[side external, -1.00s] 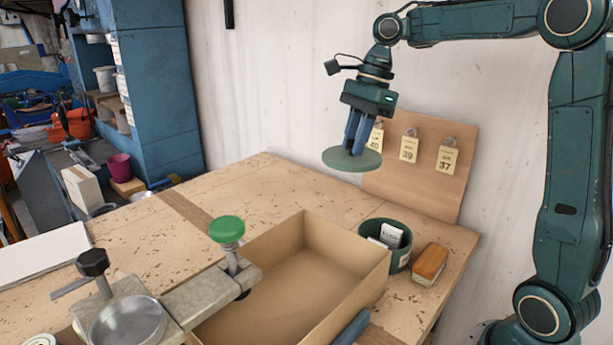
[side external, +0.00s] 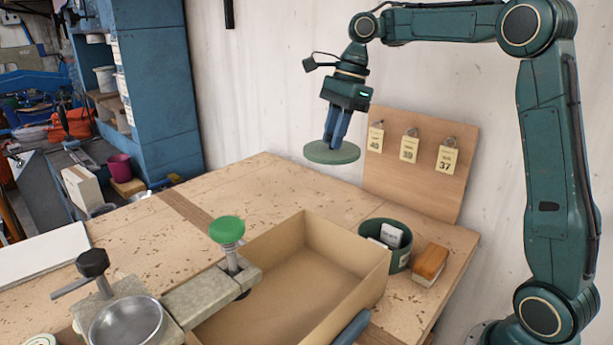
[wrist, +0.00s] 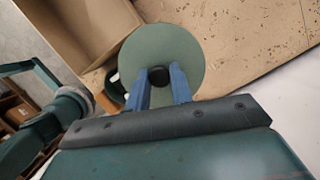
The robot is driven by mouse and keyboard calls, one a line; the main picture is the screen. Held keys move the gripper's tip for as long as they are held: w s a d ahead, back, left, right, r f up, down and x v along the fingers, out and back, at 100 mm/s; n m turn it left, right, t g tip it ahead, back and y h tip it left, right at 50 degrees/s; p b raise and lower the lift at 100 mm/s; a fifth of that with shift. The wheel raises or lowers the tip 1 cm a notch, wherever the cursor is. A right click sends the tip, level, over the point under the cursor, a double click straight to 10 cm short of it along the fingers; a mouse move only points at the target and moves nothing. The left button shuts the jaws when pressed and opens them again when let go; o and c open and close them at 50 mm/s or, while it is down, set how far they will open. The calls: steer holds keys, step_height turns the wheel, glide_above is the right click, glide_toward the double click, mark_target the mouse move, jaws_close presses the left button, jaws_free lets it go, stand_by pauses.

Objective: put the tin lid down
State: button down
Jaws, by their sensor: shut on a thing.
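The tin lid (side external: 318,153) is a flat green disc held in the air above the back of the workbench. My gripper (side external: 335,138) is shut on it from above, and the lid hangs roughly level below the blue fingers. In the wrist view the lid (wrist: 178,50) shows between and beyond the fingers, with a dark knob (wrist: 158,76) between the fingertips. A round green tin (side external: 400,258) stands open on the bench at the right, with white items inside. The lid is apart from the tin and the bench.
An open cardboard box (side external: 345,275) stands left of the tin. A brush with an orange-brown back (side external: 430,262) lies right of it. A board with numbered tags (side external: 420,165) leans on the wall. A clamp with a green knob (side external: 227,230) stands in front. The back bench (side external: 265,185) is clear.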

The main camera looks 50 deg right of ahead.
step_height(320, 180, down, 15)
steer(key=shift+r, duration=0.1)
stand_by(0.6)
steer(key=shift+f, duration=2.15)
steer(key=shift+f, duration=0.1)
steer(key=c, duration=1.2)
jaws_free()
steer(key=shift+c, duration=0.2)
steer(key=v, duration=1.2)
